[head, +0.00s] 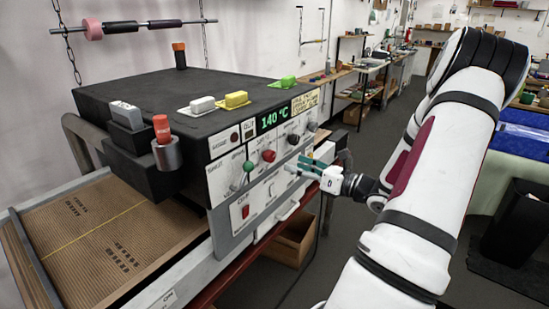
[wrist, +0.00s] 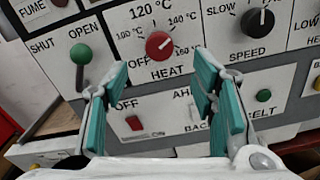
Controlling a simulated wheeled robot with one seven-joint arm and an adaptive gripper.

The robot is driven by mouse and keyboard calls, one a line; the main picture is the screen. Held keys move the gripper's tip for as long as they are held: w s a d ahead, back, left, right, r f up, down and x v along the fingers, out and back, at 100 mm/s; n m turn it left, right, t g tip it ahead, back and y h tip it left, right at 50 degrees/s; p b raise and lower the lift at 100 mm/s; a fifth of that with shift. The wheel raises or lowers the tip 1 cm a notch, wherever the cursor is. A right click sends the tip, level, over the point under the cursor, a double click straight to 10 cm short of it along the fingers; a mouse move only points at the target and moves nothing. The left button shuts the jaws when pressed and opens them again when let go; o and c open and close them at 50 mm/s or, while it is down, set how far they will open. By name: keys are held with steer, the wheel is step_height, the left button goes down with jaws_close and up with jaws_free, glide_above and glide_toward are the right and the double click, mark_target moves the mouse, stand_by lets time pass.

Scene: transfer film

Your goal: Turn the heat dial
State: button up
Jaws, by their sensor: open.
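The red heat dial (wrist: 159,45) sits on the white front panel above the word HEAT, with temperature marks around it. Its pale pointer line seems to aim up and right, near the 140 °C mark. In the head view the red dial (head: 268,155) is on the machine's front, below a green display (head: 280,115) reading 140 °C. My gripper (wrist: 160,78) is open and empty, its teal fingers spread below and either side of the dial, apart from it. In the head view my gripper (head: 300,168) points at the panel from the right.
A green-knobbed lever (wrist: 81,55) is left of the dial and a black speed knob (wrist: 258,22) right of it. A red switch (wrist: 134,123) is below.

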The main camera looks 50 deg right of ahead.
mark_target(273, 157)
steer(key=w, duration=0.9)
steer(key=shift+a, duration=0.4)
steer(key=shift+c, duration=0.2)
steer(key=c, duration=1.1)
